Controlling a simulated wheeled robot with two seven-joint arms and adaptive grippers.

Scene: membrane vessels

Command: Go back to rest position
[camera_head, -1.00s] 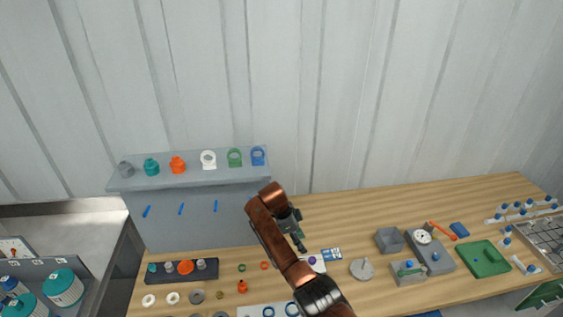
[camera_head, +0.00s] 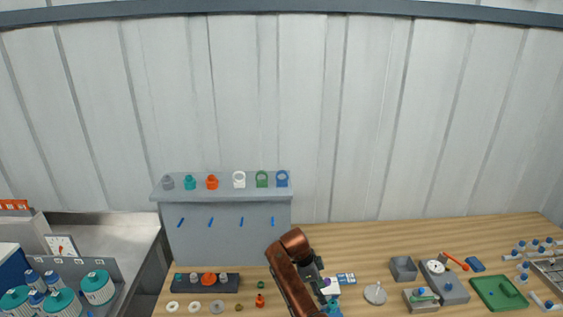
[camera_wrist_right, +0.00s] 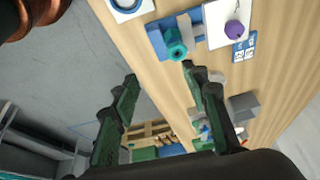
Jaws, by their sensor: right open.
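My right arm, copper-brown, rises from the bottom middle of the head view. Its dark gripper (camera_head: 317,273) hangs above the wooden bench, partly hidden behind the arm. In the right wrist view the two green-black fingers (camera_wrist_right: 160,75) are spread apart with nothing between them. Beyond the fingertips lies a blue fixture (camera_wrist_right: 158,42) with a teal hex fitting (camera_wrist_right: 175,47), and a white plate with a purple knob (camera_wrist_right: 234,28). The gripper is apart from them. My left gripper is in neither view.
A grey shelf (camera_head: 230,245) with coloured fittings and rings on top stands on the bench's left. A black tray (camera_head: 233,286) sits before it. A grey box (camera_head: 403,268), a dial gauge block (camera_head: 450,290) and a green tray (camera_head: 495,292) lie to the right.

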